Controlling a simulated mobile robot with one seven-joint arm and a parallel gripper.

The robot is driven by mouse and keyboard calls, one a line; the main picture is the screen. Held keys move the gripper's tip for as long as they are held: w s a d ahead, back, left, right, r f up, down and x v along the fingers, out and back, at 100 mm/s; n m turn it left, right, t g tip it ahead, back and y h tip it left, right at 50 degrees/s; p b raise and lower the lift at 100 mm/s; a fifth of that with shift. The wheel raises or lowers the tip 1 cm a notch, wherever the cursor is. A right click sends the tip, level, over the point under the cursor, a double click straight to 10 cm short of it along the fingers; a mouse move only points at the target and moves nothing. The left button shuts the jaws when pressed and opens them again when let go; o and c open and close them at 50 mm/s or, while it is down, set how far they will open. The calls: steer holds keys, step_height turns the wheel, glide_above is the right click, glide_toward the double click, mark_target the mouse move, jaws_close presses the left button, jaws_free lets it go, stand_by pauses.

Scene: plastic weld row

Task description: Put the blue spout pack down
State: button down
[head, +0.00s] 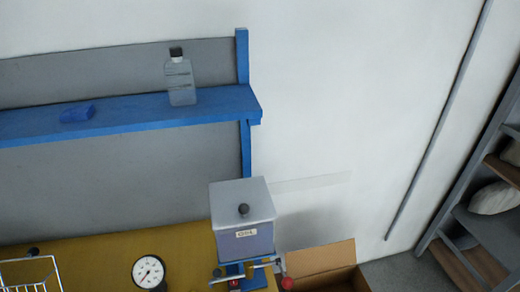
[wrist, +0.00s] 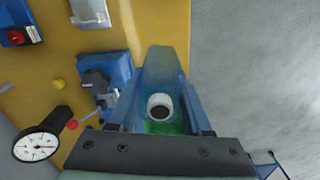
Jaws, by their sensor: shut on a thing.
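The blue spout pack (wrist: 166,66) is in the wrist view, a bluish, see-through pouch with a green tint low down. Its round white spout with a dark opening faces the camera. My gripper (wrist: 160,110) is shut on the pack, with one finger on each side of it. The pack shows against the right edge of the yellow bench top (wrist: 145,20); its height above the bench is hard to tell. The head view shows neither my gripper nor the pack.
A dial gauge (head: 148,271), a grey box with a black knob (head: 242,220) and a wire basket (head: 30,274) stand on the bench. A clear bottle (head: 180,82) and a blue item (head: 77,113) sit on the blue shelf (head: 130,117). An open cardboard box (head: 320,259) is right of the bench.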

steer(key=w+d+r+m, duration=0.3)
steer(key=w+d+m, duration=0.5)
steer(key=m, duration=1.1)
steer(key=shift+w+d, duration=0.15)
steer(key=shift+d, duration=0.35)
